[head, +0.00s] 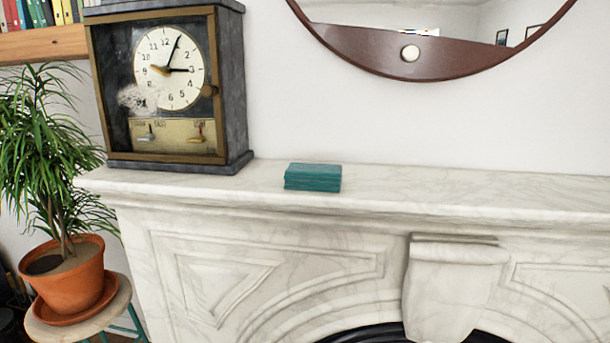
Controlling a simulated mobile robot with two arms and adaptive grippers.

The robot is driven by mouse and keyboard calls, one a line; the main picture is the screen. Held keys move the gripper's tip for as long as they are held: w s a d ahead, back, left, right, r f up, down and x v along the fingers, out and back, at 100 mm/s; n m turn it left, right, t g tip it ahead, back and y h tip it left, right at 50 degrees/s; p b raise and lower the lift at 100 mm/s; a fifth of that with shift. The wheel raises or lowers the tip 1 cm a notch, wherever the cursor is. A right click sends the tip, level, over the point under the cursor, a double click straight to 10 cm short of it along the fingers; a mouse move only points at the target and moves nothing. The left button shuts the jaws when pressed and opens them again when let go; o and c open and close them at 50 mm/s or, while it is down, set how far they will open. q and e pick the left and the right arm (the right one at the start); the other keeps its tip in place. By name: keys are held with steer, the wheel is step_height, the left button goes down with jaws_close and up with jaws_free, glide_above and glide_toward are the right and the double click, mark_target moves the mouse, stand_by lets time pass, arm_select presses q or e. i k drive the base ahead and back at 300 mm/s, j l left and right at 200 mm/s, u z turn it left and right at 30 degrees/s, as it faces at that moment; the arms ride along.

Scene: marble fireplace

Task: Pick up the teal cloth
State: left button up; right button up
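The teal cloth (313,177) lies folded in a flat, layered block on the marble mantel shelf. It sits near the shelf's front edge, to the right of the clock. Nothing covers it. Neither of my grippers shows in the head view.
A dark mantel clock (170,85) stands left of the cloth with a small gap. The marble mantel (450,190) is bare to the right. A round wood-framed mirror (400,50) hangs above. A potted plant (68,275) stands on a stool (80,325) at the left.

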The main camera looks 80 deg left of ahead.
mark_target(318, 177)
steer(key=k+j+u, duration=0.1)
steer(key=u, duration=2.5)
steer(key=l+u, duration=0.2)
steer(key=u, duration=1.3)
